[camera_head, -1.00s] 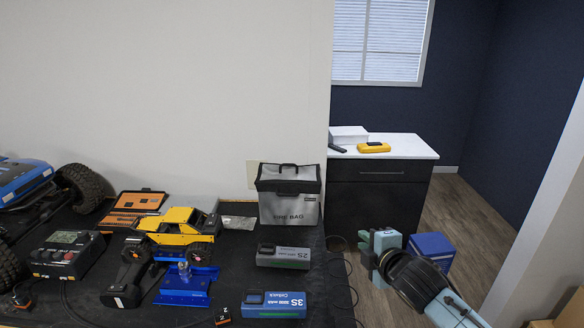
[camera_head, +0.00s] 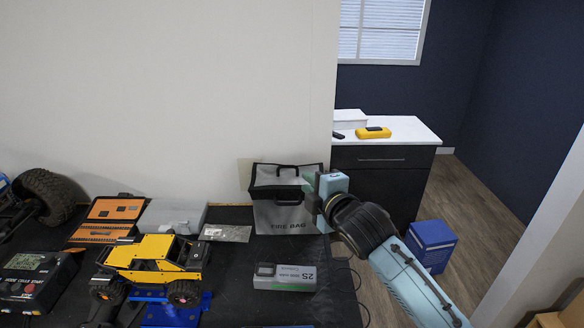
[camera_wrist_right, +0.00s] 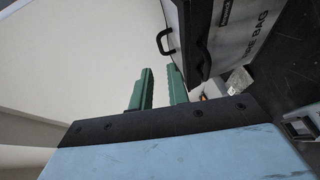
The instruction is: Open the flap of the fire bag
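The grey fire bag (camera_head: 283,219) stands upright at the far right of the dark table, against the wall. Its black-edged top (camera_head: 268,178) shows a grey panel above the lettered front. One black handle is at the upper edge and another dark handle is lower. The top looks raised, but how far the flap is open is unclear. My right gripper (camera_head: 312,194) is at the bag's right side, near its top. In the wrist view its green fingers (camera_wrist_right: 160,88) are apart with nothing between them, beside the bag (camera_wrist_right: 235,35). Contact is unclear. My left gripper is out of view.
The yellow crawler (camera_head: 155,258) on a blue stand, an orange case (camera_head: 105,217) and a charger (camera_head: 35,280) fill the left. A white-topped cabinet (camera_head: 385,150) stands behind right.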

